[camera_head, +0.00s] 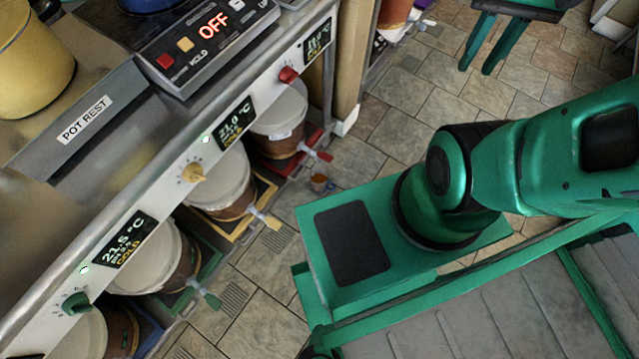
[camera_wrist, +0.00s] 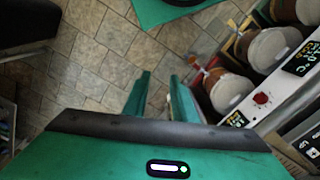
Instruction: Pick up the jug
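No object in either view is clearly recognizable as the jug. A small brown, cup-like object (camera_head: 319,182) stands on the floor by the red and yellow taps in the head view; it is too small to identify surely. My gripper (camera_head: 488,45) is at the top right of the head view, with its green fingers apart over the floor. In the wrist view my gripper (camera_wrist: 160,98) also shows its two fingers apart, with nothing between them but floor tiles. It is well apart from the small brown object.
Brown buckets with pale lids (camera_head: 218,180) stand under a steel counter, with coloured taps (camera_head: 264,216) sticking out. On the counter are a yellow pot (camera_head: 32,60) and a control panel (camera_head: 205,40) reading OFF. Tiled floor (camera_head: 440,105) lies clear between counter and gripper.

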